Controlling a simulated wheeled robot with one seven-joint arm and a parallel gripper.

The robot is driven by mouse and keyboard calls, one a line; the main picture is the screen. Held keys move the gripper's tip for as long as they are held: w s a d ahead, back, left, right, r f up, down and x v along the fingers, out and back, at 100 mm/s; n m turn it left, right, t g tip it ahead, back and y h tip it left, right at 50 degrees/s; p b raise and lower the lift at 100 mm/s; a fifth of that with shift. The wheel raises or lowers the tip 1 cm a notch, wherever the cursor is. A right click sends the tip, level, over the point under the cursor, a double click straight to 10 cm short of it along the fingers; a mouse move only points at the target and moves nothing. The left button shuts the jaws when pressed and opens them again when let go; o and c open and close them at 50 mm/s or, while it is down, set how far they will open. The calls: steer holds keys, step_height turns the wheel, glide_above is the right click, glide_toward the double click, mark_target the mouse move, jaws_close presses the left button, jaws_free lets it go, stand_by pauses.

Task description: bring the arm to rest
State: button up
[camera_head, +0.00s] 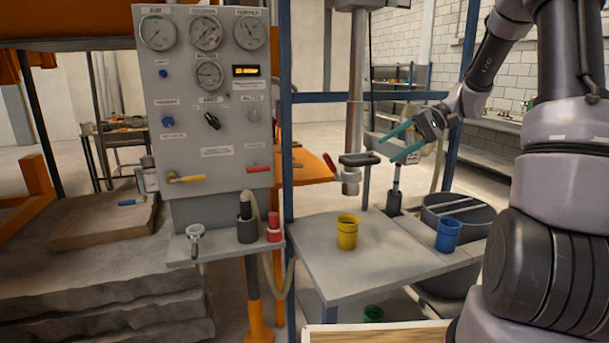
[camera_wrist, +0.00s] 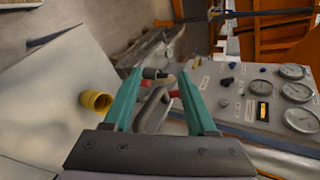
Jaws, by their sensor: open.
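My gripper (camera_head: 398,144) has teal fingers, spread apart and empty. In the head view it is raised above the grey table (camera_head: 340,283), pointing left toward the control panel. In the wrist view the two fingers (camera_wrist: 160,95) stand apart, with a grey hose and red and black fittings behind the gap. My arm comes in from the right side of the head view. A yellow cup (camera_head: 347,232) stands on the table below and left of my gripper; it also shows in the wrist view (camera_wrist: 96,102). A blue cup (camera_head: 447,235) stands on the table's right part.
A grey gauge panel (camera_head: 215,120) stands left, with a shelf (camera_head: 190,250) holding a dark cup and a red cup. A blue post (camera_head: 287,110) and a metal column (camera_head: 356,80) rise between panel and gripper. A dark drum (camera_head: 462,212) stands behind the blue cup.

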steer(key=s+r+m+t+h, duration=0.1)
steer(key=s+r+t+h, duration=0.3)
steer(key=s, duration=0.6)
steer(key=s+r+m+t+h, duration=0.1)
steer(key=s+r+t+h, duration=0.3)
steer(key=s+r, duration=0.3)
steer(key=s+h, duration=0.1)
steer(key=s, duration=0.3)
steer(key=shift+s+d+r+h, duration=0.2)
steer(key=shift+d+r+h, duration=0.1)
steer(key=shift+h, duration=0.1)
